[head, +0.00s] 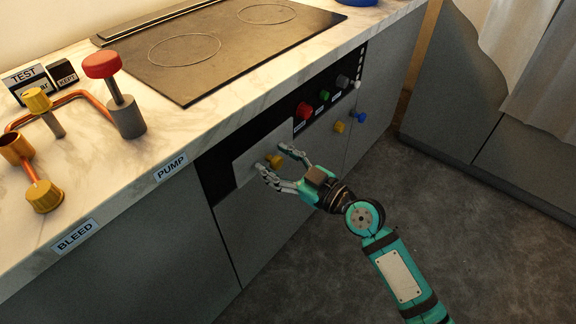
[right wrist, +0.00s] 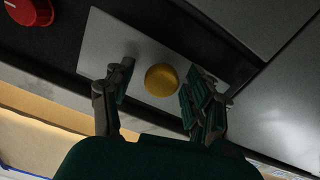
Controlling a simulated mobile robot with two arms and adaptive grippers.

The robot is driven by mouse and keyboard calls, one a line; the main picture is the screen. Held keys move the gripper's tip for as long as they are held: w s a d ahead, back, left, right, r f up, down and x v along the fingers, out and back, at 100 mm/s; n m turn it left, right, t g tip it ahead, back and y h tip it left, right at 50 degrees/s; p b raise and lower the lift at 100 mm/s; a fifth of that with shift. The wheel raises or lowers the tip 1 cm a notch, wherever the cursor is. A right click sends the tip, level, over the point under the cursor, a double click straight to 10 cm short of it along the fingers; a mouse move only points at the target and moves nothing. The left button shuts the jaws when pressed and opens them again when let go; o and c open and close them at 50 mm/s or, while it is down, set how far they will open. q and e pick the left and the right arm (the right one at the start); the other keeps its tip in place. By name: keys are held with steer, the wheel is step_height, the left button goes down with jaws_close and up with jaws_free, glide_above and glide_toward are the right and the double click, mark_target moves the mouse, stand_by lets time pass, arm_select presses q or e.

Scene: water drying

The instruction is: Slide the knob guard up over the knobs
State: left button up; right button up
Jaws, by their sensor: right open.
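The knob guard (head: 247,158) is a flat grey plate on the black control strip of the counter front, left of the red knob (head: 304,110). A yellow knob-like grip (head: 275,160) sticks out of it. In the right wrist view the guard (right wrist: 104,42) lies tilted, with the yellow grip (right wrist: 161,80) on it. My right gripper (head: 272,157) is open, with its fingers on either side of the yellow grip; I cannot tell whether they touch it. A green knob (head: 323,95) and a grey knob (head: 342,81) stand uncovered further right. My left gripper is not in view.
A yellow knob (head: 339,127) and a blue knob (head: 361,117) stick out below the strip. On the counter are a cooktop (head: 210,50), a red-topped valve (head: 102,66) and copper pipes (head: 75,96). The floor (head: 440,220) in front is clear.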

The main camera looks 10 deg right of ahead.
steer(key=v, duration=1.1)
steer(key=shift+s+d, duration=0.25)
steer(key=shift+d, duration=0.05)
